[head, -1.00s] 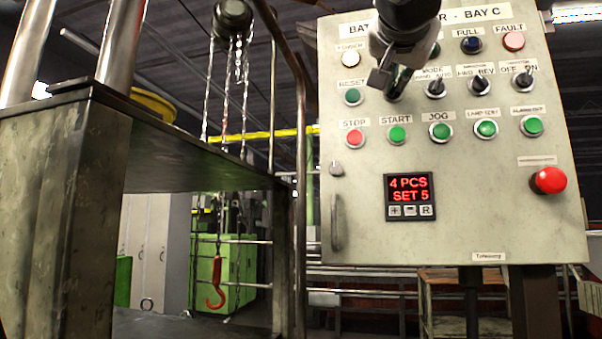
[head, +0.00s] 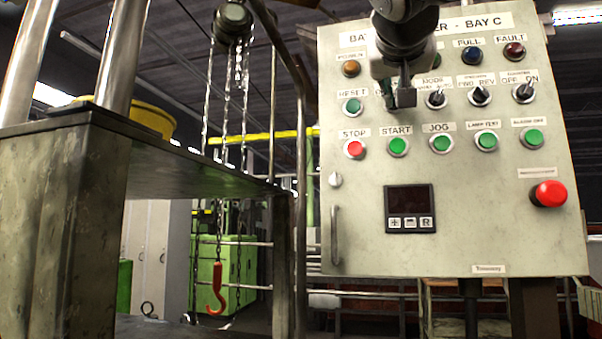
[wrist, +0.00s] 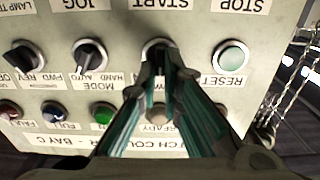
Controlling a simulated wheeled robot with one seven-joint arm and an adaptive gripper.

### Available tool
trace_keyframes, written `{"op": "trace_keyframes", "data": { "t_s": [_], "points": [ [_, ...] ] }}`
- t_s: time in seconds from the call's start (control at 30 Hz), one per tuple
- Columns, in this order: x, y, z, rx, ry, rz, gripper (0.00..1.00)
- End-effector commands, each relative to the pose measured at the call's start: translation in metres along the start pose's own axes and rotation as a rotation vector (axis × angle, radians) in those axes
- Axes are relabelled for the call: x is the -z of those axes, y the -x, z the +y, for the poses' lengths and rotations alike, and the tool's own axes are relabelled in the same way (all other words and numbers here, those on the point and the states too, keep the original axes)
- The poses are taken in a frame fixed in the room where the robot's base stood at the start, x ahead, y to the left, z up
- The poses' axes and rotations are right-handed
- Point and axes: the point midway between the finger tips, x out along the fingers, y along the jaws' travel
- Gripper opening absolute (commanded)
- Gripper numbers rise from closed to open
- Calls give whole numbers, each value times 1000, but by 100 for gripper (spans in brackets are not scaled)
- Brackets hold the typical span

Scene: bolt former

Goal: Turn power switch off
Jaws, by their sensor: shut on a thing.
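The power switch (wrist: 155,46) is a dark knob on the grey control panel, between RESET and MODE. Its label is hidden, so I take it as the power switch by its place. My gripper (wrist: 160,64) is shut on this knob in the wrist view, with the fingers on either side. In the head view my gripper (head: 399,97) covers the knob. The panel's display (head: 410,200) is dark. The lamps along the top, such as the FAULT lamp (head: 514,50), look unlit.
The MODE knob (head: 436,98) is close beside my gripper, and the RESET button (head: 352,106) is on its other side. A row of buttons with the red STOP (head: 354,149) lies below. A red emergency button (head: 549,194) is lower right. A hook (head: 216,290) hangs at left.

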Motion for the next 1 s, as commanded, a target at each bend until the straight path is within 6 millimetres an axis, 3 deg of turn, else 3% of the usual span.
{"op": "trace_keyframes", "data": {
  "t_s": [0.5,1.0],
  "points": [
    [-2,-1,-3,1,405,-4,0],
    [-3,-1,-4,0,532,-5,0]
  ]
}}
